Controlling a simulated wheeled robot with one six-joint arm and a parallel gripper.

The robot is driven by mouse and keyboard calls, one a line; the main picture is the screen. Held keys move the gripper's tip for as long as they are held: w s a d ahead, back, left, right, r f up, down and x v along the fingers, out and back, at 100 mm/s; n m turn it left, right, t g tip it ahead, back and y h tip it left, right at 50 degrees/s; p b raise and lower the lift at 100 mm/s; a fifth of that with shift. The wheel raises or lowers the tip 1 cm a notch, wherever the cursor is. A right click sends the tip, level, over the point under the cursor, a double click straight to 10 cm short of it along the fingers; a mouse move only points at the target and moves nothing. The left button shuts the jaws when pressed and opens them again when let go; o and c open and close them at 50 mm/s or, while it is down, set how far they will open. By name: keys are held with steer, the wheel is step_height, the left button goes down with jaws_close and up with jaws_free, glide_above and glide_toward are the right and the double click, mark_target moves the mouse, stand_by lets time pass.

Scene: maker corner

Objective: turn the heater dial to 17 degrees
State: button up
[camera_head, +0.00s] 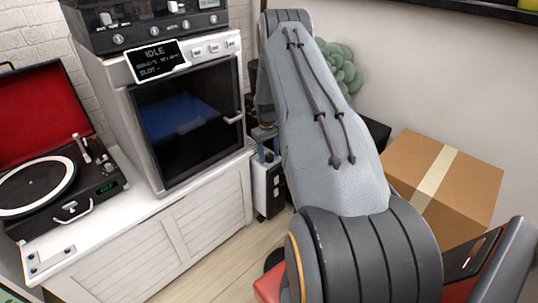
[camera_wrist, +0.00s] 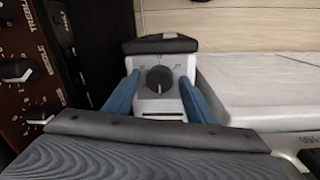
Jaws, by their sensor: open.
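The heater (camera_head: 268,187) is a small white unit with black parts, standing on the floor beyond my arm, partly hidden. In the wrist view its light top panel (camera_wrist: 165,104) carries a round black dial (camera_wrist: 159,79) with small numbers around it. A pale mark shows on the dial's lower part, but I cannot read the exact setting. My gripper (camera_wrist: 159,82) is open, with one blue finger at the left of the dial and one at the right. Gaps show between the fingers and the dial. In the head view my arm hides most of the gripper.
A brown panel with knobs (camera_wrist: 40,70) stands close at the left in the wrist view, and a white surface (camera_wrist: 250,88) lies close at the right. In the head view a white cabinet (camera_head: 205,215) stands left of the heater and a cardboard box (camera_head: 470,185) right of my arm.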

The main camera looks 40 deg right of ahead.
steer(key=c, duration=1)
steer(key=shift+c, duration=0.2)
steer(key=shift+m, duration=0.3)
steer(key=m+b, duration=0.2)
steer(key=m, duration=0.3)
steer(key=m+b, duration=0.1)
steer(key=m, duration=0.5)
steer(key=shift+g+b, duration=0.3)
steer(key=shift+b, duration=0.05)
